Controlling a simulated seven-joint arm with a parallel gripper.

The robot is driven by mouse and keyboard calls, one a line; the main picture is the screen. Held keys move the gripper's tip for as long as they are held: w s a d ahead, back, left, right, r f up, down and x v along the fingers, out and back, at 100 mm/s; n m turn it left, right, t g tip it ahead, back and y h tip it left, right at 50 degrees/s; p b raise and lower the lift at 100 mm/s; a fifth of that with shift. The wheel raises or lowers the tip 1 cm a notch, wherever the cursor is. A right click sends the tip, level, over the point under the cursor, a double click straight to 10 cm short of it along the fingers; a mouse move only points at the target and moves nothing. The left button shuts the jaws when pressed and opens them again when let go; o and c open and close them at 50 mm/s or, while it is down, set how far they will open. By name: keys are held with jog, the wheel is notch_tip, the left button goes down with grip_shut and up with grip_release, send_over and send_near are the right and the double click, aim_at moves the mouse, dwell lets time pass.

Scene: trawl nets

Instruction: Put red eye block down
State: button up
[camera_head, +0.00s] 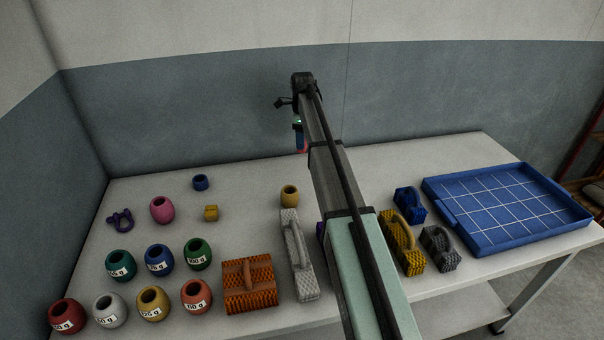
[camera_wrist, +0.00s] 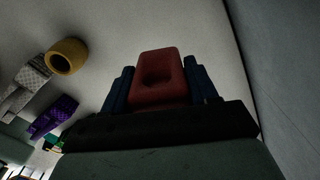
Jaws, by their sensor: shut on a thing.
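The red eye block (camera_wrist: 160,66) is a tapered red piece with a round hollow in its face. It sits between the two dark blue fingers of my gripper (camera_wrist: 160,88), which is shut on it. In the head view, my gripper (camera_head: 299,136) hangs near the table's back edge, and only a sliver of red (camera_head: 303,150) shows by its tips. The arm hides most of the block there. I cannot tell whether the block touches the table (camera_head: 250,190) or hangs above it.
A tan ring (camera_head: 290,196) stands nearest on the table; it also shows in the wrist view (camera_wrist: 67,56). Several labelled coloured floats and other pieces stand left. Handled brushes and a blue gridded tray (camera_head: 462,229) are on the right. The wall (camera_head: 210,110) rises close behind.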

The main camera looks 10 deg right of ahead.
jog(key=n, duration=0.4)
jog(key=shift+s, duration=0.1)
jog(key=shift+f+n, duration=0.2)
jog(key=shift+n, duration=0.2)
jog(key=shift+f, duration=4.8)
jog(key=shift+f, duration=0.15)
jog(key=o, duration=1.1)
notch_tip(320, 180, up, 12)
jog(key=shift+r, duration=0.15)
